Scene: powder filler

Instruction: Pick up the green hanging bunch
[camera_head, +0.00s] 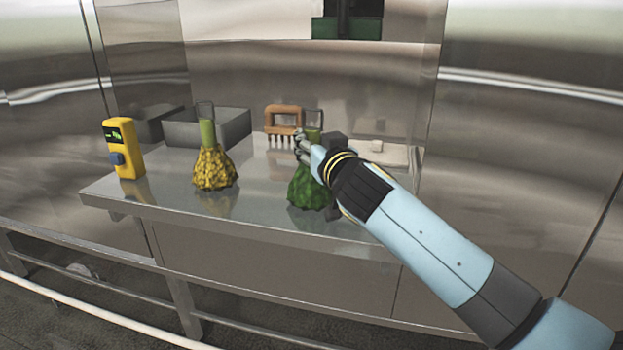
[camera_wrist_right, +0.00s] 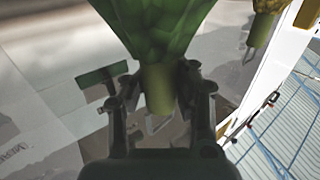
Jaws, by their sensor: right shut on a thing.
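The green hanging bunch (camera_head: 304,190) is at the right half of the steel table, its dark green leafy body low and its stem up by my right gripper (camera_head: 303,148). In the right wrist view the green bunch (camera_wrist_right: 155,30) fills the top middle, and its pale stem (camera_wrist_right: 159,88) lies between the two fingers of the right gripper (camera_wrist_right: 160,105), which is shut on it. I cannot tell whether the bunch touches the table. My left gripper is not in view.
A yellow bunch (camera_head: 213,167) stands left of the green one on the steel table (camera_head: 265,215). A yellow device (camera_head: 124,150) is at the left end. A grey metal bin (camera_head: 237,125) and a brown handled tool (camera_head: 283,115) are behind. The table's front edge is clear.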

